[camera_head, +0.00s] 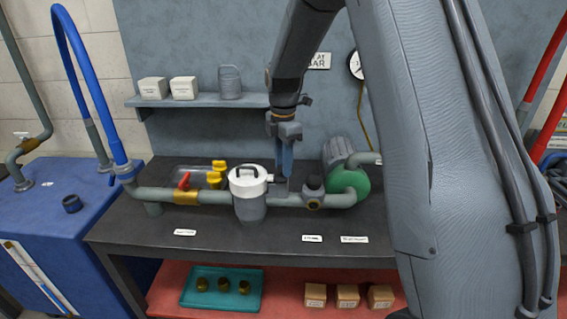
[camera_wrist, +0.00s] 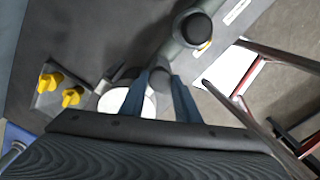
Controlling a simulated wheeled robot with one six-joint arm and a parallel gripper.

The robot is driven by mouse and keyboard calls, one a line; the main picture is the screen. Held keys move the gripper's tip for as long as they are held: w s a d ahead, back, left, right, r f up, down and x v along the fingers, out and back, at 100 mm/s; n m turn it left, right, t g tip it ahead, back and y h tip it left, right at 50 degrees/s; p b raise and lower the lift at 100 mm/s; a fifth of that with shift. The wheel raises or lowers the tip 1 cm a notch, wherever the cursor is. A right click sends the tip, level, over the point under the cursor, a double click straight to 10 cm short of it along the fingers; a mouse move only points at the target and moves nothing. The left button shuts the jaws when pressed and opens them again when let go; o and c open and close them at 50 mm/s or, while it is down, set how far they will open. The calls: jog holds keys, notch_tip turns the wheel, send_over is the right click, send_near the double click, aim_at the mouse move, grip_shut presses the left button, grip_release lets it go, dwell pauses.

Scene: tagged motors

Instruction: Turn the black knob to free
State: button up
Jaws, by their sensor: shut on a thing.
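A black round knob (camera_head: 313,183) sits on top of the grey pipe, right of the white-capped filter (camera_head: 249,195). In the wrist view the knob (camera_wrist: 196,28) is at the top, beyond my fingertips and apart from them. My gripper (camera_head: 283,178) points down between the filter and the knob. In the wrist view its blue fingers (camera_wrist: 160,82) are closed around a small grey part (camera_wrist: 158,75) beside the filter's white cap. I cannot tell exactly what this part is. The knob's marking cannot be read.
Yellow-handled valves (camera_head: 217,175) and a red lever (camera_head: 184,181) stand left of the filter. A green motor (camera_head: 349,184) is right of the knob. Small labels (camera_head: 312,238) lie along the black bench (camera_head: 235,240). A shelf (camera_head: 200,100) hangs behind.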

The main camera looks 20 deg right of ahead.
jog(key=shift+n, duration=0.5)
jog(key=shift+r, duration=0.1)
jog(key=o, duration=1)
jog(key=shift+o, duration=0.2)
notch_tip(320, 180, up, 8)
jog(key=shift+f+b, duration=0.15)
jog(key=shift+b, duration=1.05)
